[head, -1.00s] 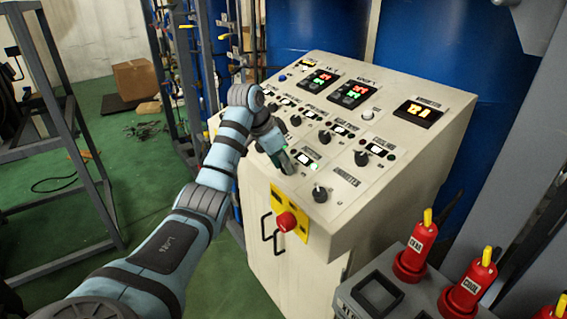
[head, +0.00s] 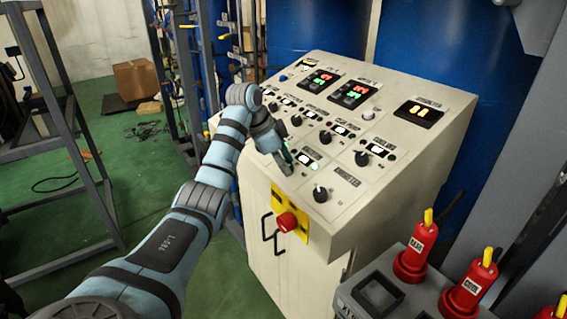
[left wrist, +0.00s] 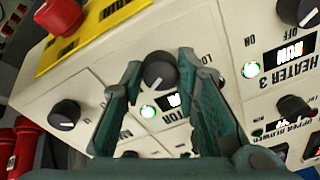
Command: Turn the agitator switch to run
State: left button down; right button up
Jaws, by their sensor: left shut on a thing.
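The agitator switch is a black round knob (left wrist: 160,70) on the sloping cream panel, seen between my fingers in the left wrist view. Its label is upside down and partly covered, with "TOR" readable. Beside the knob a green lamp (left wrist: 148,111) is lit, next to a small white-lit display (left wrist: 174,100). My left gripper (left wrist: 153,75) is shut on the knob, with one finger on each side. In the head view my left gripper (head: 284,163) is at the front left of the panel and hides the knob. My right gripper is not in view.
The control panel (head: 400,170) carries several other black knobs, including one (head: 320,193) close to the right of my gripper. A red emergency button (head: 287,221) sits on a yellow plate below. Red handles (head: 412,262) stand at the lower right.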

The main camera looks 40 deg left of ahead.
pick_arm(q)
jog(key=c, duration=1.2)
grip_release()
jog(key=shift+w, duration=0.1)
jog(key=shift+s+a+r, duration=0.65)
jog(key=shift+s+r, duration=0.1)
jog(key=shift+s, duration=1.5)
jog(key=shift+s+a+r, duration=0.65)
jog(key=shift+s+r, duration=0.05)
jog(key=shift+s, duration=1.5)
jog(key=shift+s+a+r, duration=0.65)
jog(key=shift+s+r, duration=0.1)
jog(key=shift+s, duration=1.5)
jog(key=shift+s+a+f, duration=0.1)
jog(key=shift+a+f, duration=0.05)
